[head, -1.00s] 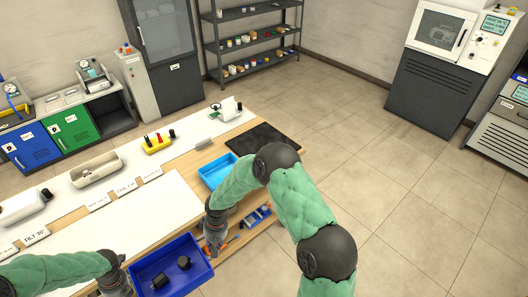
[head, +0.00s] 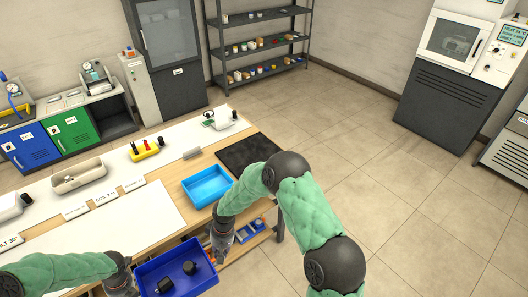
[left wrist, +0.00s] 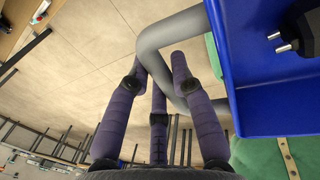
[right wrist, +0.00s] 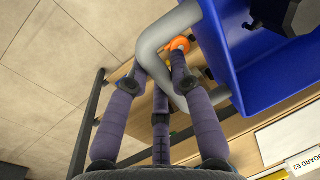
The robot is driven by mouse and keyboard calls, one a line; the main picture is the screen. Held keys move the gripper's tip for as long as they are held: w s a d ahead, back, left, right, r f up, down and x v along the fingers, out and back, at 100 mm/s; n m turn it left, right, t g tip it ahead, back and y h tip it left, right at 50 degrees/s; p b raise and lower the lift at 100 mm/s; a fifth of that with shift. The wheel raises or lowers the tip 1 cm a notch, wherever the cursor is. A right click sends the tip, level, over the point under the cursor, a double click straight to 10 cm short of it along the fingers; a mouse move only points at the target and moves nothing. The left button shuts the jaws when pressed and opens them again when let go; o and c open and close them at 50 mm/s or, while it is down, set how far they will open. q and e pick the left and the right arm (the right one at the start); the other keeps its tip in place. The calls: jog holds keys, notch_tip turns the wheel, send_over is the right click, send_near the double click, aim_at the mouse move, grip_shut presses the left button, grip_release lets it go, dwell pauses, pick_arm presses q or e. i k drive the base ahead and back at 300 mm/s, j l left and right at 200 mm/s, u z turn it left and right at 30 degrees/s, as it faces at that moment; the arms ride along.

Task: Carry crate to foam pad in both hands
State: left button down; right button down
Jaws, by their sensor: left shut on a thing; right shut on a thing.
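The blue crate (head: 172,260) hangs level in front of the bench, with two black knob-like objects (head: 190,267) inside. My left gripper (head: 132,287) is at its left end. In the left wrist view its fingers are closed around a grey bar handle (left wrist: 172,35) on the crate (left wrist: 255,95). My right gripper (head: 218,258) is at the opposite end. The right wrist view shows its fingers closed around the other grey handle (right wrist: 165,38) of the crate (right wrist: 238,45). The black foam pad (head: 248,152) lies bare at the bench's far right end, partly behind my right arm.
A light blue tray (head: 207,186) stands on the bench between the crate and the pad. White label cards and fixtures line the bench's back side. A lower shelf holds small tools (head: 250,231). Open tiled floor (head: 420,220) lies to the right.

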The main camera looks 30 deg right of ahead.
aim_at(254, 156)
jog(key=l, duration=1.4)
jog(key=i+l+u, duration=0.1)
jog(key=l, duration=1.35)
